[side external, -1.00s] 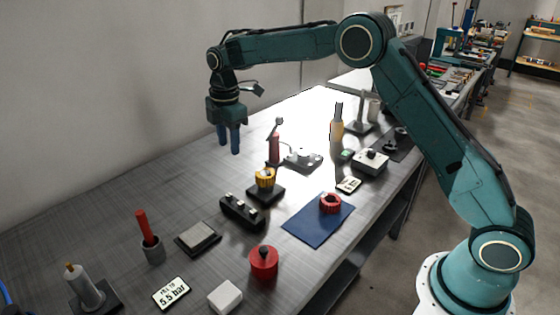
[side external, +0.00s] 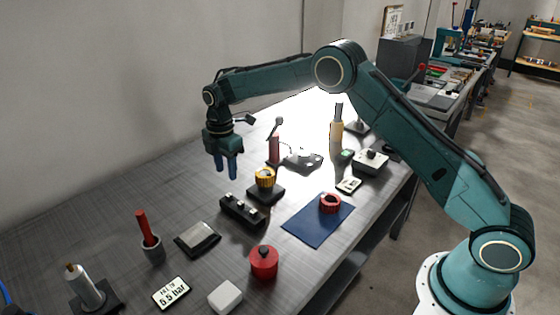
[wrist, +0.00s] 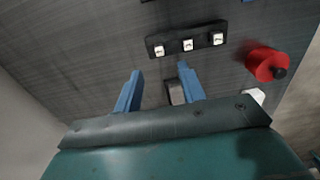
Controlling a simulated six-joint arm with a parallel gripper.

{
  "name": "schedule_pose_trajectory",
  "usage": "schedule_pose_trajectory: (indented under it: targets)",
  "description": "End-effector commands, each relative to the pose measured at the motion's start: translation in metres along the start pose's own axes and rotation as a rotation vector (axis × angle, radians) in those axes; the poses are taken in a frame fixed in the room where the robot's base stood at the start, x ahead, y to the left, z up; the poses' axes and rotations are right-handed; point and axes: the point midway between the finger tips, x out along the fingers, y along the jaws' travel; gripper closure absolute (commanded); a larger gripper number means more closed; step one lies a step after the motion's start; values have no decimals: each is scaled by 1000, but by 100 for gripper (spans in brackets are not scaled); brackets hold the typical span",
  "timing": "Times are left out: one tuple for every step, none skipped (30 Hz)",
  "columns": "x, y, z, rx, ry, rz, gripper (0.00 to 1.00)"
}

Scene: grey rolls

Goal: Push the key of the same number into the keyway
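A black block with three pale square-topped pieces (side external: 242,211) lies on the grey table. It also shows in the wrist view (wrist: 187,40), where dark marks on the pale tops are too small to read. I cannot tell for sure which pieces are the keys or where the keyway is. A small white card with a dark mark (side external: 348,185) lies to the right; its mark is unreadable. My gripper (side external: 226,169) hangs above the table behind the black block, fingers pointing down. In the wrist view (wrist: 160,78) its blue fingers are apart, with no held object visible.
A yellow ring on a black base (side external: 265,180) stands close behind the block. A red pot with black knob (side external: 263,262), a grey pad (side external: 198,237), a white cube (side external: 225,296) and a 5.5 bar card (side external: 171,293) are nearer. A red ring (side external: 330,203) sits on a blue mat (side external: 305,229).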

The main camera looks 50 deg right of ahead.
Motion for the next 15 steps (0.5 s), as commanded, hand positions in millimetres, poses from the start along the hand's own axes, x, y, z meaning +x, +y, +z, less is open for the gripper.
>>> schedule_pose_trajectory:
  targets:
    - [9,-1,0,0,0,-4,60]
    - [12,-1,0,0,0,-3,60]
    - [17,0,0,0,0,-3,60]
    - [21,0,0,0,0,-3,60]
    - [24,0,0,0,0,-3,60]
    - [27,0,0,0,0,-1,60]
    - [29,0,0,0,0,-1,60]
    - [31,0,0,0,0,-1,60]
    - [32,0,0,0,0,-1,60]
    - [33,0,0,0,0,-1,60]
    - [33,0,0,0,0,-1,60]
    - [34,0,0,0,0,0,60]
    - [34,0,0,0,0,0,60]
    - [34,0,0,0,0,0,60]
    - [34,0,0,0,0,0,60]
